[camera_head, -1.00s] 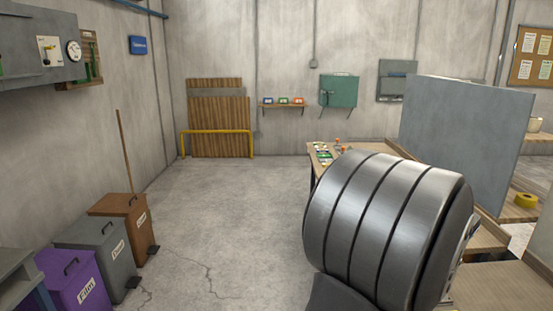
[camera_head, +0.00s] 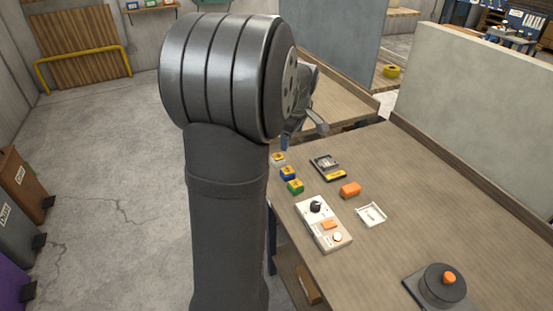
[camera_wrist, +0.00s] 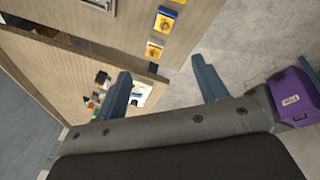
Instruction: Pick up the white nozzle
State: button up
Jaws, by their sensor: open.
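In the head view, a small white block with a yellow top (camera_head: 278,159) stands at the far end of a short row near the table's left edge; it is likely the white nozzle, but its shape is too small to confirm. In the wrist view it (camera_wrist: 153,51) lies just beyond the space between my fingers. My gripper (camera_wrist: 162,67) is open and empty, its two blue-grey fingers apart. In the head view my gripper (camera_head: 305,136) is partly hidden behind my arm, above the far part of the table.
A blue block (camera_head: 288,173) and a green block (camera_head: 295,187) continue the row. A white control box (camera_head: 318,228), orange block (camera_head: 350,189), white tray (camera_head: 371,214), dark fixture (camera_head: 324,163) and round dark device (camera_head: 440,290) share the table (camera_head: 420,190). Floor lies to the left.

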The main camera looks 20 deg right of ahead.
jog(key=w+a+n+g+h, duration=0.15)
jog(key=w+a+n, duration=0.25)
jog(key=w+n, duration=0.65)
jog(key=shift+n, duration=0.65)
jog(key=x, duration=0.6)
jog(key=s+d+x, duration=0.1)
jog(key=x, duration=1)
jog(key=shift+s+d+f, duration=0.15)
jog(key=shift+d+f, duration=0.05)
jog(key=shift+f, duration=0.1)
jog(key=c, duration=1.2)
jog(key=shift+o, duration=0.2)
jog(key=shift+r, duration=0.1)
